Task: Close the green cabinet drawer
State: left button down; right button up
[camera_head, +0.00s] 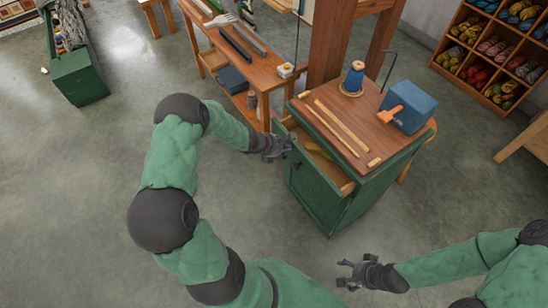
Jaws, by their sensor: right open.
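The green cabinet (318,192) stands right of centre in the head view, with a brown wooden top. Its drawer (343,183) is partly pulled out below the top, on the side facing the lower left. A yellowish item (320,150) shows inside it. My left gripper (284,146) is at the drawer's outer face, near its left end. I cannot tell whether it touches the drawer or whether its fingers are parted. My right gripper (350,273) is open and empty, low over the floor in front of the cabinet, apart from it.
On the cabinet top are a blue box (408,108) with an orange part, a blue spool (354,77) and long wooden sticks (338,124). A wooden workbench (222,42) stands behind at the left. A yarn shelf (495,50) is at the upper right.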

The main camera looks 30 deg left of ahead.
pick_arm(q)
jog(key=w+d, duration=0.1)
jog(key=w, duration=0.1)
jog(key=w+d, duration=0.1)
jog(key=w, duration=0.2)
jog(key=w+d, duration=0.1)
jog(key=w, duration=0.2)
jog(key=shift+d, duration=0.1)
jog(key=shift+w+d, duration=0.1)
jog(key=shift+w, duration=0.15)
pick_arm(e)
jog(key=shift+f, duration=0.15)
jog(key=shift+s, duration=0.1)
